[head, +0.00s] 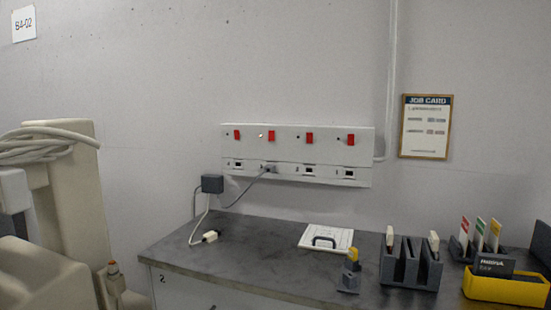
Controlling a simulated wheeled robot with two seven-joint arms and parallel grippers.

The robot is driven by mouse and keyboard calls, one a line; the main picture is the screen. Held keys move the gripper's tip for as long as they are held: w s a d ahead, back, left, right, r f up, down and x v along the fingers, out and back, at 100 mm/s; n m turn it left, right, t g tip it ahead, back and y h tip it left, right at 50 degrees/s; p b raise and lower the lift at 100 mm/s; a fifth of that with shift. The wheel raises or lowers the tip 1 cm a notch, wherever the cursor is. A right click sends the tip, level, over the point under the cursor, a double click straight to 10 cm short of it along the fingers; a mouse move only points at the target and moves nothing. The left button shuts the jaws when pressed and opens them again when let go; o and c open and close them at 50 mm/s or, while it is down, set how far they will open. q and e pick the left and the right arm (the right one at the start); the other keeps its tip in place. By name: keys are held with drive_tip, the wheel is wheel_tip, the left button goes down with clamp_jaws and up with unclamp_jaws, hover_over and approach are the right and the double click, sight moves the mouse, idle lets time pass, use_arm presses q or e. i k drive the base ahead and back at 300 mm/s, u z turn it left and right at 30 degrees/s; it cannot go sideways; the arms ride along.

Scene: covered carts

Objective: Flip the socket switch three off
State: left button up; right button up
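A white socket panel (295,180) is fixed to the wall above the back of the bench. It carries a row of several red switches with sockets below them. The third switch from the left (309,137) is red and upright in shape; its on or off position is too small to tell. The small lamp (261,136) beside the second switch (271,135) looks lit. A grey plug (268,168) with a cable sits at the second socket. Neither of my grippers is in view, and nothing stands in front of the switches.
A dark adapter (212,184) hangs by the panel's left end. The grey bench (250,265) holds a white connector (210,237), a white clipboard-like item (328,238), a grey rack (411,272) and a yellow bin (507,291). Beige equipment (75,190) with coiled cable stands left.

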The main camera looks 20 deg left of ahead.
sight(271, 133)
drive_tip(key=k, duration=1.15)
drive_tip(key=u, duration=0.8)
drive_tip(key=i, duration=1.05)
drive_tip(key=z, duration=0.4)
drive_tip(key=i, duration=0.95)
drive_tip(key=z, duration=0.8)
